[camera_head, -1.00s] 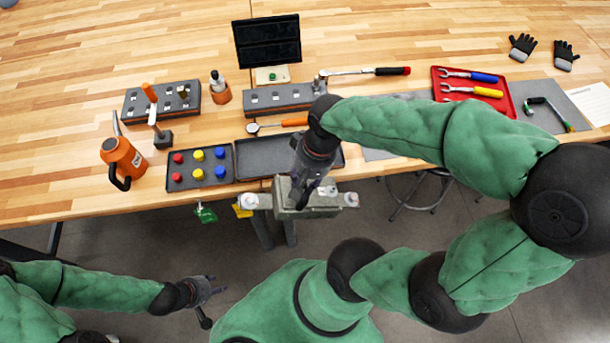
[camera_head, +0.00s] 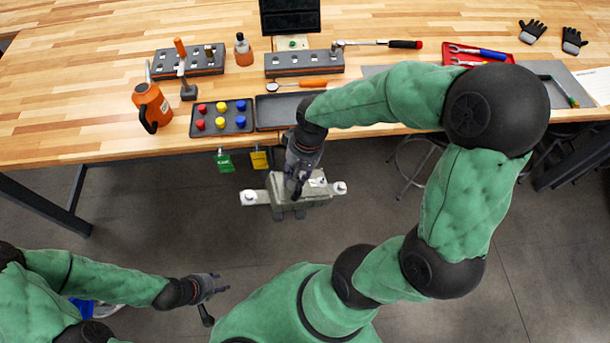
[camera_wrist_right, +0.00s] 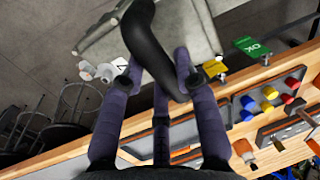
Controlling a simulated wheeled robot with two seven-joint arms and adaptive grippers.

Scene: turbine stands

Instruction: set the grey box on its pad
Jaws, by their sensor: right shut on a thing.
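The grey box (camera_head: 278,190) is a blocky housing with a white-capped arm on each side. It hangs over the floor, in front of the table edge and apart from it. My right gripper (camera_head: 297,186) is shut on the box from above. In the right wrist view the box (camera_wrist_right: 195,25) lies beyond the fingers (camera_wrist_right: 152,72), and a dark curved part covers some of it. My left gripper (camera_head: 218,285) is open and empty, low at the left over the floor. I cannot tell which surface is the box's pad.
The wooden table (camera_head: 95,100) holds an orange jug (camera_head: 152,107), a button tray (camera_head: 222,118), an empty dark tray (camera_head: 275,112), grey slotted blocks (camera_head: 304,64) and a red tool tray (camera_head: 480,54). Green (camera_head: 224,161) and yellow (camera_head: 260,160) tags hang at its front edge. A stool (camera_head: 418,160) stands right.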

